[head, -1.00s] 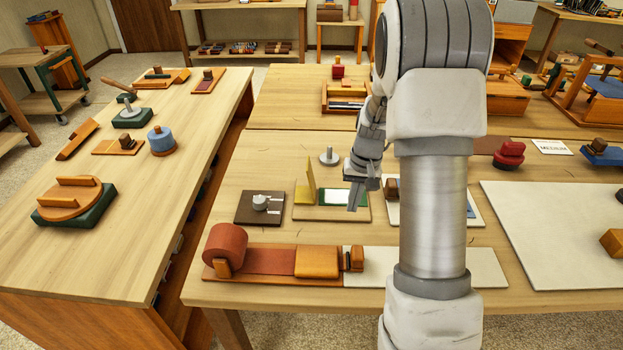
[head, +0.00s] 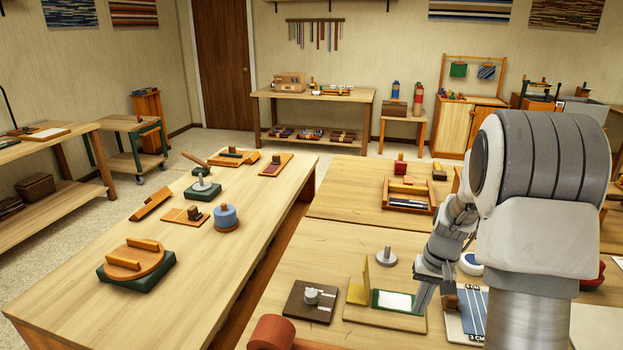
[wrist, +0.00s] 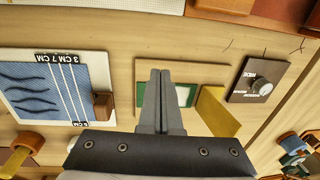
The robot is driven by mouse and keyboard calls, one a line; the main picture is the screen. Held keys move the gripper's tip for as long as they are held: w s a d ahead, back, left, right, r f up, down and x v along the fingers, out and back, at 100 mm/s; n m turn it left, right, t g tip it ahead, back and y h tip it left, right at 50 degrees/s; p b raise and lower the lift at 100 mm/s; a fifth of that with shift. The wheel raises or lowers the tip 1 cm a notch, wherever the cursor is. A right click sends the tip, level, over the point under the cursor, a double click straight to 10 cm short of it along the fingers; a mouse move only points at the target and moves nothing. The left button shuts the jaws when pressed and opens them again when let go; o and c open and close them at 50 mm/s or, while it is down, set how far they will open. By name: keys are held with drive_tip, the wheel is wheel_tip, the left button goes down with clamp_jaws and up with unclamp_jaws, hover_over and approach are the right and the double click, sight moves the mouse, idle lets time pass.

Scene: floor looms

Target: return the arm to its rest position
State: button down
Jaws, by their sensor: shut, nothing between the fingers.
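My gripper (head: 424,295) is at the lower right of the head view, above the table and beside a green-bordered white card on a wooden board (head: 360,317). In the wrist view my gripper (wrist: 160,72) points at that board (wrist: 205,71), its two fingers closed together with nothing between them. The fingers hide the middle of the green-bordered card (wrist: 184,95). My arm stands large at the right of the head view and hides part of the table behind it.
A blue striped board (wrist: 55,88) with a wooden block lies to one side; a dark board with a knob (wrist: 262,82) lies to the other. A yellow upright plate (head: 359,284) stands on the wooden board. A left table (head: 215,265) holds several devices.

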drive_tip(key=s+a+r+t+p, duration=0.1)
drive_tip(key=s+a+r, duration=0.25)
drive_tip(key=r, duration=0.65)
drive_tip(key=s+a+r+n+t+p, duration=0.1)
drive_tip(key=s+a+r+t+p, duration=0.1)
drive_tip(key=s+a+r, duration=0.3)
drive_tip(key=s+a+r+n+t+h+p, duration=0.1)
drive_tip(key=s+a+r, duration=0.4)
drive_tip(key=s+r, duration=0.6)
drive_tip(key=shift+s+a+n+t+p, duration=0.25)
drive_tip(key=shift+s+n+t+p, duration=0.35)
drive_tip(key=shift+s, duration=0.65)
drive_tip(key=shift+r, duration=0.1)
